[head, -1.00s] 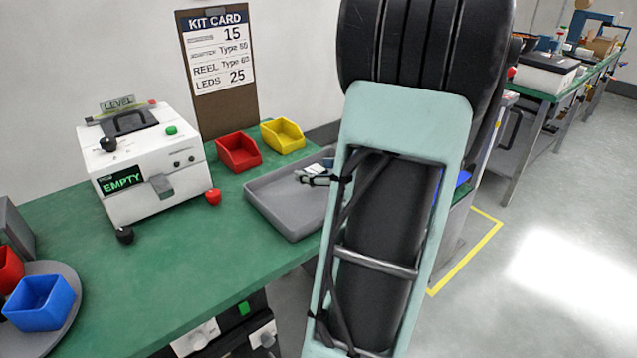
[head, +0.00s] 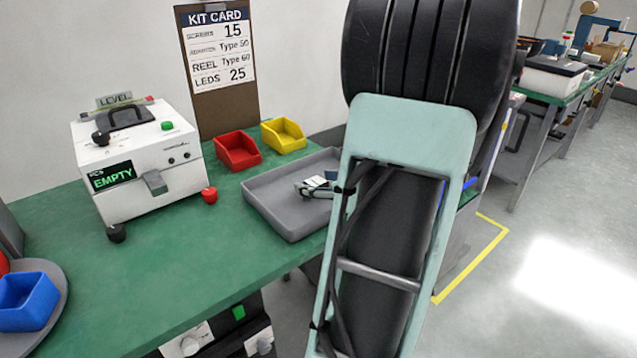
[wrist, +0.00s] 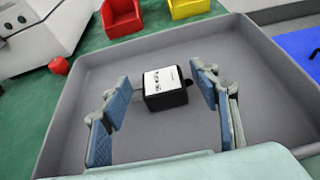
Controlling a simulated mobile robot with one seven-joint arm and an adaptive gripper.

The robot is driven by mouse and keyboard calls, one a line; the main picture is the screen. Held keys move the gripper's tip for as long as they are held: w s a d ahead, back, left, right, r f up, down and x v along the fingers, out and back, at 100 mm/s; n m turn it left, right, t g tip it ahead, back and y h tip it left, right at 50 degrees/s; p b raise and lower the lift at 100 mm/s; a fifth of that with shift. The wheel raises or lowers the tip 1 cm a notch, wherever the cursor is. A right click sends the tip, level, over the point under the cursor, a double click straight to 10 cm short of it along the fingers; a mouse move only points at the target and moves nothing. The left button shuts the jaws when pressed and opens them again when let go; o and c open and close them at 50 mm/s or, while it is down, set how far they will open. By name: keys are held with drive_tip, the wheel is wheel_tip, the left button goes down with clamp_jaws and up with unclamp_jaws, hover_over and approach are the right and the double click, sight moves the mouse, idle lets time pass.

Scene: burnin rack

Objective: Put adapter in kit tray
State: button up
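The adapter (wrist: 165,88) is a small black block with a white printed label. In the wrist view it sits inside the grey kit tray (wrist: 75,120), seemingly on its floor. My gripper (wrist: 165,100) is open, with one blue-padded finger on each side of the adapter and a visible gap on both sides. In the head view the fingertips (head: 313,188) show over the tray (head: 285,222), beside my arm, with the white label (head: 317,182) between them. My arm hides the tray's right part.
A red bin (head: 238,152) and a yellow bin (head: 284,136) stand behind the tray. A white machine (head: 138,165) reading EMPTY stands left, near a red knob (head: 209,195). A blue bin (head: 28,302) is at far left. The green table's front (head: 170,275) is clear.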

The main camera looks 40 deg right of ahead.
drive_tip(key=o, duration=0.3)
drive_tip(key=shift+r+p, duration=0.3)
drive_tip(key=p+v, duration=0.2)
drive_tip(key=v, duration=1)
